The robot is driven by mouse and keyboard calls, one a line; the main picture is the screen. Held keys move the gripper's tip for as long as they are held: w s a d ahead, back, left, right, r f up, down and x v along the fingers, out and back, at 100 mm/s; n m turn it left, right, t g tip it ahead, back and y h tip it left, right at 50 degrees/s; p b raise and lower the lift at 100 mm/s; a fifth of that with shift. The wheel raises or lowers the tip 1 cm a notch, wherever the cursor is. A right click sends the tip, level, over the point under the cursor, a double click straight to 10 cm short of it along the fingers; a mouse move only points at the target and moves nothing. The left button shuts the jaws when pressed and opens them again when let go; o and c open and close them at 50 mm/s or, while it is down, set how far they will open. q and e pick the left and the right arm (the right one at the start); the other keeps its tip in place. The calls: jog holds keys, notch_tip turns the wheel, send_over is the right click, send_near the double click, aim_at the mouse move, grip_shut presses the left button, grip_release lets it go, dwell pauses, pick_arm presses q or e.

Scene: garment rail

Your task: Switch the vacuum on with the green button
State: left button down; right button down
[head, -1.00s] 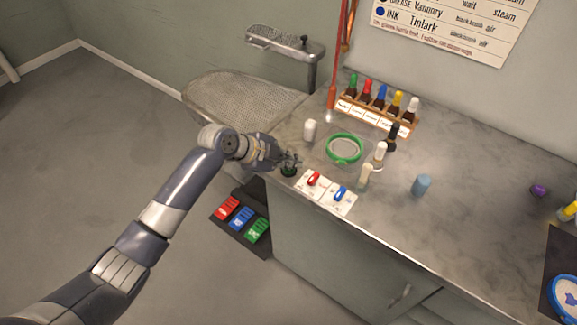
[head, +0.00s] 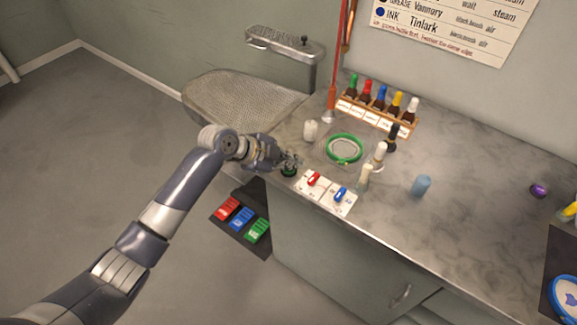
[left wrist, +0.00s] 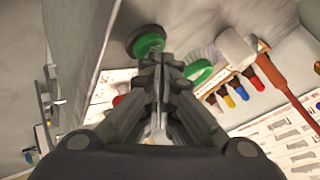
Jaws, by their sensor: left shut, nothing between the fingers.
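The green button (head: 289,171) sits at the counter's front left edge, beside the white switch plates. In the left wrist view the green button (left wrist: 147,42) shows as a green disc just beyond the fingertips. My left gripper (head: 290,162) is shut and empty, right above the button. In the left wrist view its closed fingers (left wrist: 160,62) reach up to the button's edge; I cannot tell whether they touch it. The button is partly hidden by the fingers. My right gripper is not in view.
White plates with a red switch (head: 313,178) and a blue switch (head: 341,194) lie right of the button. A green ring (head: 344,149), several bottles and a rack (head: 375,115) stand behind. Red, blue and green pedals (head: 241,219) are on the floor below.

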aim_at(290, 170)
pick_arm(q)
jog(key=shift+s+f+b, duration=0.1)
jog(key=shift+f+b, duration=0.2)
jog(key=shift+f, duration=0.15)
jog(key=shift+r, duration=0.2)
dwell(0.3)
notch_tip(290, 170, up, 6)
jog(key=p, duration=0.5)
jog(key=shift+r, duration=0.2)
jog(key=shift+f, duration=0.1)
